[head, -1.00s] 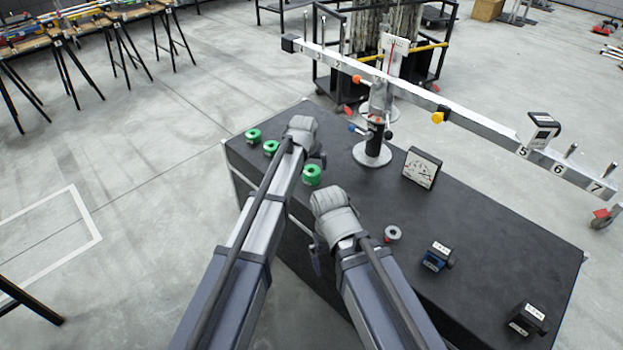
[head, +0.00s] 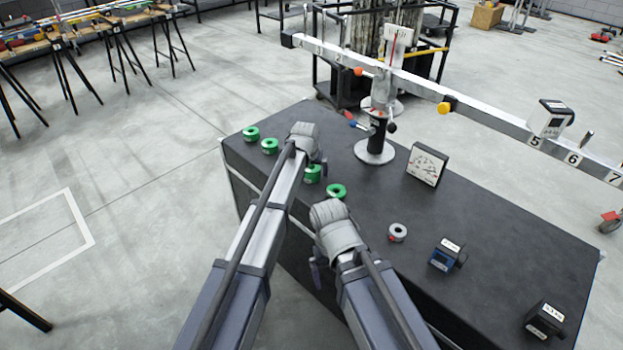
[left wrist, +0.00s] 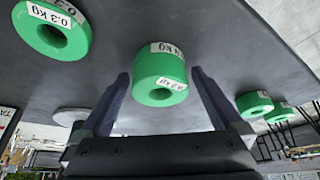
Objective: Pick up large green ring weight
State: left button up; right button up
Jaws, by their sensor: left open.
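Several green ring weights stand in a row along the near edge of the black table. In the head view a taller green ring (head: 312,174) sits beside my left gripper (head: 321,165), partly hidden by its arm. In the left wrist view a thick green ring (left wrist: 158,70) with white kg labels lies between the two open fingers of the left gripper (left wrist: 160,76), which are apart from it. A flatter green ring (left wrist: 52,32) labelled 0.3 kg is at upper left there. My right gripper (head: 316,274) hangs at the table's front edge, its jaws mostly hidden.
The black table (head: 490,225) also holds a balance stand (head: 374,150) with a long numbered beam (head: 490,120), a dial gauge (head: 426,166), a small grey ring (head: 397,232) and two dark labelled blocks (head: 447,255). Two smaller green rings (head: 251,133) stand at the left end.

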pick_arm(q)
jog(key=shift+c, duration=0.3)
grip_shut()
dwell(0.6)
notch_tip(320, 180, up, 10)
jog(key=p, duration=1)
jog(key=shift+r, duration=0.1)
notch_tip(320, 180, up, 7)
jog(key=p, duration=0.7)
jog(key=shift+r+p, duration=0.15)
jog(key=shift+p, duration=0.2)
